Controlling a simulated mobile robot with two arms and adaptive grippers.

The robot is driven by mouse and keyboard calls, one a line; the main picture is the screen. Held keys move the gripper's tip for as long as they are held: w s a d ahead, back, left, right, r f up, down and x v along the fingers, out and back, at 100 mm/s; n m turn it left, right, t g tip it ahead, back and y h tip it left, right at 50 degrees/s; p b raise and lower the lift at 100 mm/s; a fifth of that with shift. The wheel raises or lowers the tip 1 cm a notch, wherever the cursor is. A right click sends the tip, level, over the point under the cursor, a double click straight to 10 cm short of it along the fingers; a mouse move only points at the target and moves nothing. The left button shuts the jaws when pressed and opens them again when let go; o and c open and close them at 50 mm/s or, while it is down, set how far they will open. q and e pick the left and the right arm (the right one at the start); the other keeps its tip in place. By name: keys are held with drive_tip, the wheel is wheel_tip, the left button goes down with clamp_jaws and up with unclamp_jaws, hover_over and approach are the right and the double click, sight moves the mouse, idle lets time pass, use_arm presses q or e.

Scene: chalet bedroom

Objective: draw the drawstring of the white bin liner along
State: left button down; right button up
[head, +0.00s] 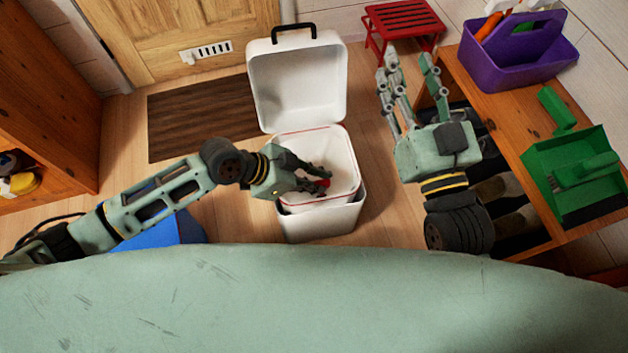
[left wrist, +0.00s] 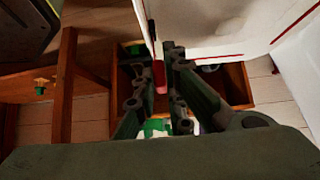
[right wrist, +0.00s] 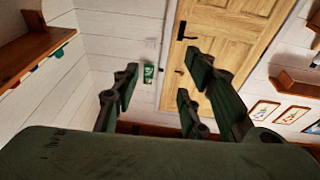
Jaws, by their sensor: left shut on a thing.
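The white bin liner (head: 340,150) lines the open white bin (head: 320,228), with its red drawstring (head: 314,128) running along the rim. In the left wrist view the liner (left wrist: 215,22) fills the top, and a piece of the red drawstring (left wrist: 161,76) shows between the fingers. My left gripper (head: 325,178) is over the near left part of the bin mouth, shut on the drawstring; its fingers hide part of the liner. My right gripper (head: 408,62) is raised to the right of the bin, open and empty; its spread fingers also show in the right wrist view (right wrist: 165,88).
The bin's lid (head: 297,80) stands open behind it. A wooden shelf bench (head: 500,115) on the right holds a purple caddy (head: 520,55) and a green dustpan (head: 580,175). A red stool (head: 403,22) stands behind. A blue object (head: 170,232) lies under my left arm.

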use_arm(q)
drive_tip(key=shift+r+p, duration=0.6)
drive_tip(key=shift+r, duration=0.25)
drive_tip(key=shift+r+p, duration=0.5)
use_arm(e)
wheel_tip(320, 180, down, 12)
drive_tip(key=s+d+g+h, duration=0.2)
drive_tip(key=g, duration=0.4)
drive_tip(key=shift+g, duration=0.3)
drive_tip(key=shift+d, duration=0.1)
use_arm(q)
drive_tip(key=c, duration=1.8)
unclamp_jaws()
drive_tip(key=v, duration=1.2)
